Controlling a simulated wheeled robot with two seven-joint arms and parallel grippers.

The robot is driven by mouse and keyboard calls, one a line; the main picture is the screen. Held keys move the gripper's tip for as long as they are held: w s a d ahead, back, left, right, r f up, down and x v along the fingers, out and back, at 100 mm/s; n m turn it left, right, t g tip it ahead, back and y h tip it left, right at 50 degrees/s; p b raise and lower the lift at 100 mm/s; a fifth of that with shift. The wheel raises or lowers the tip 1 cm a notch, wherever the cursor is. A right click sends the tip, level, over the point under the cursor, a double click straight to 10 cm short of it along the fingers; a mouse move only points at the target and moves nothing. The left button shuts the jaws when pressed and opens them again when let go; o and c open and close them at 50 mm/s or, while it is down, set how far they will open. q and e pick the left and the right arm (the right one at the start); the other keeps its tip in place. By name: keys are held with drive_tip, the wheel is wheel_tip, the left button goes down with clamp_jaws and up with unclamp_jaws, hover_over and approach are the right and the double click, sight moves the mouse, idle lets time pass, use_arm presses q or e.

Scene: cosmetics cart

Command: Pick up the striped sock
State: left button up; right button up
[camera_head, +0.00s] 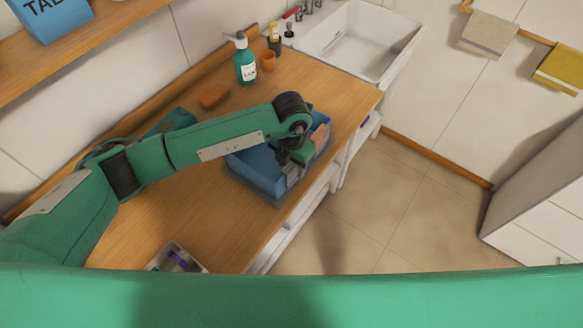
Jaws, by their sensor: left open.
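I cannot make out a striped sock for certain. My left arm reaches across the wooden counter from the left, and my left gripper (303,160) is over the blue bin (250,174), pointing down at its right side. The gripper is open, and I cannot tell whether anything lies between its fingers. The arm and gripper hide much of the bin's inside. A small light tray (158,262) at the counter's front edge holds something purple and white, too small to identify. My right gripper does not show.
A green pump bottle (245,66), an orange cup (268,61) and a reddish-brown block (214,96) stand behind the arm. A white sink (362,42) adjoins the counter (335,88). Towels (488,35) hang at the upper right. Tiled floor (400,200) is clear.

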use_arm(q)
clamp_jaws()
idle(0.3)
